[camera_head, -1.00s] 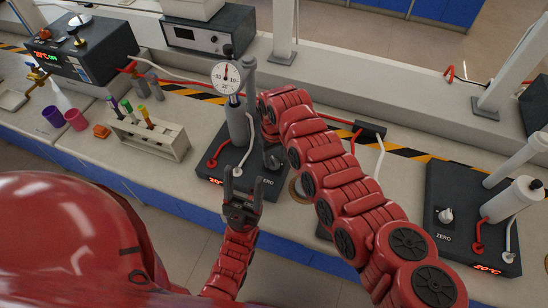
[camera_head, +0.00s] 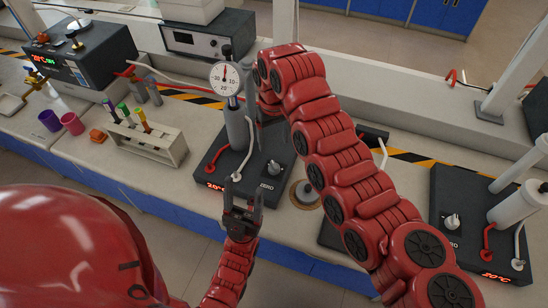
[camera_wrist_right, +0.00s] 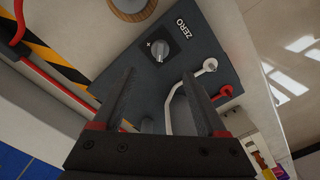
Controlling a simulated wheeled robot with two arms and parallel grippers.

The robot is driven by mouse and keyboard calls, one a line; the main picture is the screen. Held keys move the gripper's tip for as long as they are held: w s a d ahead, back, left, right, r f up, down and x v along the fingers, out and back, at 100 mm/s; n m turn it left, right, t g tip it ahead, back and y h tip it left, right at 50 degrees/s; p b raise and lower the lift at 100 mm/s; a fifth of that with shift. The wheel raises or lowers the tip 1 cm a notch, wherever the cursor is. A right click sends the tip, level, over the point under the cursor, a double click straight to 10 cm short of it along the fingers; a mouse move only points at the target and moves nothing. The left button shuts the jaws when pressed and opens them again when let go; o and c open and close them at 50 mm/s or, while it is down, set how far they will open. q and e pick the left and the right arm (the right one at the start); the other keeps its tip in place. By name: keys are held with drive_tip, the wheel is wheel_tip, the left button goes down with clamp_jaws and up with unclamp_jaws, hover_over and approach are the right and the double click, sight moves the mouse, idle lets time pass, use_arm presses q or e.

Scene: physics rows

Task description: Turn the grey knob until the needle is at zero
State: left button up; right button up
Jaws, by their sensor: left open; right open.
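The grey knob (camera_head: 274,167) sits on a dark box (camera_head: 215,165) beside the printed word ZERO. In the right wrist view the knob (camera_wrist_right: 160,52) lies beyond the fingertips, apart from them, with a plus mark beside it. The round white gauge (camera_head: 226,77) stands above the box; its red needle points roughly upward, too small to read exactly. My right gripper (camera_wrist_right: 159,74) is open and empty; in the head view it is mostly hidden behind its arm. My left gripper (camera_head: 244,188) is open and empty at the bench's front edge, in front of the box.
A similar dark box (camera_head: 480,245) with its own knob stands at the right. A test tube rack (camera_head: 150,140) and cups (camera_head: 72,123) are at the left. White and red hoses rise near the knob. A brown round piece (camera_head: 305,194) lies right of the box.

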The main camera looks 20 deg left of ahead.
wheel_tip(320, 180, up, 6)
drive_tip(key=shift+r, duration=0.25)
drive_tip(key=shift+s+f, duration=0.1)
drive_tip(key=shift+s, duration=0.05)
idle(0.5)
